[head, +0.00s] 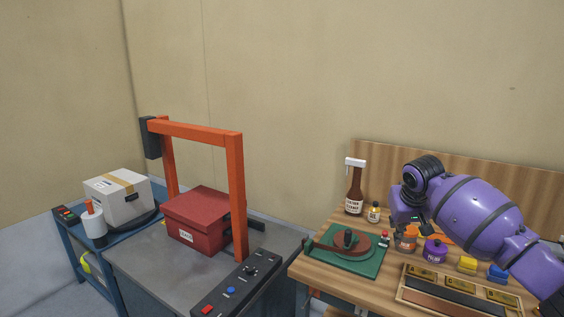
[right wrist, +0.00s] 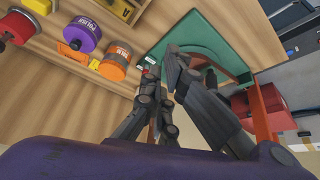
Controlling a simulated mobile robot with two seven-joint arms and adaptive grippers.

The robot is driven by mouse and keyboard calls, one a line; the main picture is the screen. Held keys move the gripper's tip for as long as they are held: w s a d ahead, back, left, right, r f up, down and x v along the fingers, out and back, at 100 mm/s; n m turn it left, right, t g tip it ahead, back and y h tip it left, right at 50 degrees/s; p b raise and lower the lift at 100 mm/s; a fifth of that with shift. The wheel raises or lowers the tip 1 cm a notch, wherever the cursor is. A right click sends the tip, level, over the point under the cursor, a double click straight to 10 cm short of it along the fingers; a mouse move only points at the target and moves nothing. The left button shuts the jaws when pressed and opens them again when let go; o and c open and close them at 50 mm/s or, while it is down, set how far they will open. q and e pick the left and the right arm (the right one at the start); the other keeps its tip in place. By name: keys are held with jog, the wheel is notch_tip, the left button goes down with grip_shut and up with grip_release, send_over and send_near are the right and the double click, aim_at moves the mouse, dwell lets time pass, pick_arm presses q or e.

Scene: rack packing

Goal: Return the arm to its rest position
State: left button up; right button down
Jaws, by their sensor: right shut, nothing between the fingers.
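My right arm, purple with dark bands, comes in from the right in the head view and reaches over the wooden workbench (head: 340,279). My right gripper (head: 424,223) hangs down near the orange and purple tins and is partly hidden by the arm. In the right wrist view, the dark fingers of the right gripper (right wrist: 163,72) are shut with nothing held. The orange tin (head: 405,238) and purple tin (head: 435,250) stand on the bench close to it. My left gripper is in neither view.
A green mat (head: 366,266) with a round reddish-brown piece and a brown bottle (head: 354,190) are on the bench. Yellow and blue blocks and a lettered tray (head: 405,293) lie at right. Left stand an orange frame (head: 238,200), a red box (head: 190,218) and a white carton (head: 117,198).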

jog(key=w+a+r+n+t, duration=0.3)
jog(key=w+a+r+t, duration=0.1)
jog(key=r, duration=0.1)
jog(key=a+f+n+t+y, duration=0.1)
jog(key=a+f+n+y, duration=0.1)
jog(key=a+f, duration=0.3)
jog(key=s+a+f+n+t+y, duration=0.1)
jog(key=s+a+f, duration=0.35)
jog(key=f, duration=0.25)
jog(key=s+a+f+n+t+y, duration=0.1)
jog(key=s+a+f, duration=0.2)
jog(key=s+f, duration=0.25)
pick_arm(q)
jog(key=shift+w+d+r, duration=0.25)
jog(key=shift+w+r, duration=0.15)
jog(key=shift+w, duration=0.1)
pick_arm(e)
jog(key=s+d+f+m+g+h, duration=0.1)
jog(key=s+f+m, duration=0.1)
jog(key=s+f, duration=0.6)
jog(key=s+f+m+g, duration=0.1)
jog(key=s+f, duration=0.7)
jog(key=s, duration=1.1)
jog(key=s+d+f+m+g+h, duration=0.1)
jog(key=s+f+m, duration=0.1)
jog(key=s+f, duration=0.6)
jog(key=s, duration=0.6)
jog(key=shift+s+d+m+h, duration=0.2)
jog(key=shift+d+m+h, duration=0.1)
jog(key=shift+d+m, duration=0.1)
